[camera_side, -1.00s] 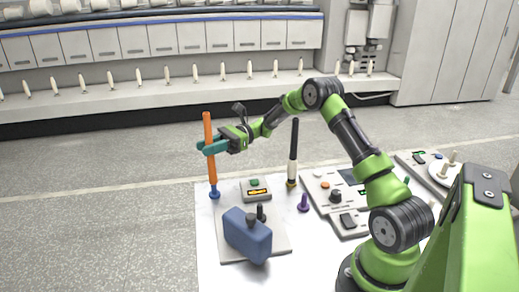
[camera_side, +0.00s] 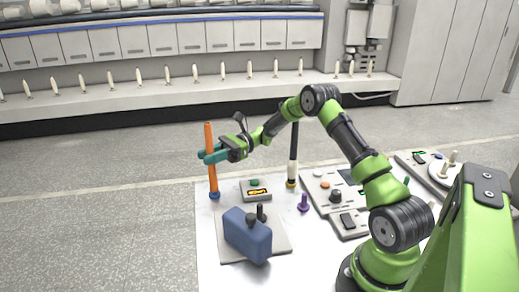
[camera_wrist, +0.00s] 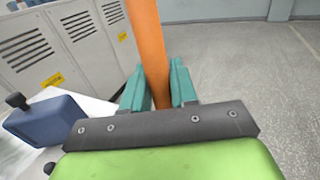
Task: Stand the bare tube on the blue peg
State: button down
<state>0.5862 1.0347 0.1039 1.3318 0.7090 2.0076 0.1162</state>
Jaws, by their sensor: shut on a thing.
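The bare orange tube (camera_side: 211,175) stands upright at the far left corner of the white table. Its lower end is down at the blue peg (camera_side: 214,195), with only the blue base showing below it. The peg's shaft is not visible, and I cannot tell if the tube is fully seated. My gripper (camera_side: 210,155) is shut on the tube at about mid-height. In the wrist view the tube (camera_wrist: 149,45) rises between the teal fingers (camera_wrist: 158,88).
A dark tube with a white lower part (camera_side: 293,160) stands on a yellow-based peg to the right. A purple peg (camera_side: 303,203) is empty. A blue block-shaped container (camera_side: 247,235) and a small box with a green button (camera_side: 255,190) are nearby. Control panels (camera_side: 335,195) lie further right.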

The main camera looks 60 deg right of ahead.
jog(key=shift+f, duration=0.5)
dwell(0.3)
jog(key=c, duration=0.8)
grip_release()
